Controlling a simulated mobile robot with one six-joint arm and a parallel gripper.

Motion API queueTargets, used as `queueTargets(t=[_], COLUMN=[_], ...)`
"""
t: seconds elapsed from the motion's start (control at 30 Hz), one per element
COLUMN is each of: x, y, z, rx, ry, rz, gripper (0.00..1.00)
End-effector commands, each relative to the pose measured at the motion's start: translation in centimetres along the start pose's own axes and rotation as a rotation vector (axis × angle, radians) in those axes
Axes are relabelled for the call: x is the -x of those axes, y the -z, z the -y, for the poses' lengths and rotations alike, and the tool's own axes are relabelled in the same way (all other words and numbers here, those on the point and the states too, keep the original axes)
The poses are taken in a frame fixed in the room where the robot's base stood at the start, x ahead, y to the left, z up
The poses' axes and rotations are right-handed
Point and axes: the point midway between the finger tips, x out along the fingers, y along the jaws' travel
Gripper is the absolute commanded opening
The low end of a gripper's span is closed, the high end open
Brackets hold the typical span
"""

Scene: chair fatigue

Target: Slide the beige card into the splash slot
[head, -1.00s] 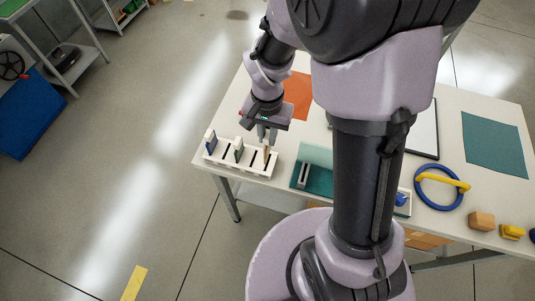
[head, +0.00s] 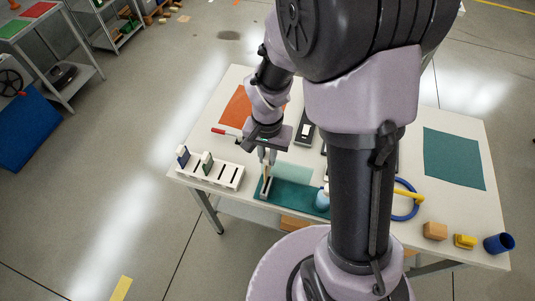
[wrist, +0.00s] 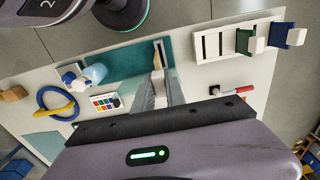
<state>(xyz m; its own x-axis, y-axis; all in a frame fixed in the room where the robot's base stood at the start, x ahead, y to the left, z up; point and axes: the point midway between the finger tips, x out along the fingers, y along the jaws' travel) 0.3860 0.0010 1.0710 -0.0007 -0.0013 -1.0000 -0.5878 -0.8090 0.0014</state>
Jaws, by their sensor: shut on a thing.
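My gripper (head: 267,157) points down and is shut on the beige card (head: 266,171). The card is held upright over the left end of a teal base (head: 298,197). In the wrist view my gripper (wrist: 160,88) grips the card (wrist: 158,52), and the base (wrist: 125,62) lies beneath and to the left. A pale slotted block (head: 262,188), likely the splash slot, is at that end of the base, right under the card. I cannot tell whether the card's lower edge is in the slot.
A white rack (head: 226,175) stands left of the base, holding a blue card (head: 182,153) and a green card (head: 207,160); its other slots look empty. A pale clear panel (head: 293,171) is close behind the base. A red-handled tool (head: 219,131) lies behind the rack.

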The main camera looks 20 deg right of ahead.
Motion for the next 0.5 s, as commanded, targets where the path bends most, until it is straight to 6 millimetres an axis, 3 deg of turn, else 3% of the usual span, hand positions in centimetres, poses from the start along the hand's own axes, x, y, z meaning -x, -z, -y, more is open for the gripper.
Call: queueTargets(t=[0.27,0.5], x=[-0.7,-3.7], y=[0.0,0.0], z=[0.0,0.0], rx=[0.0,0.0], ry=[0.0,0.0], rz=[0.0,0.0], gripper=[0.0,0.0])
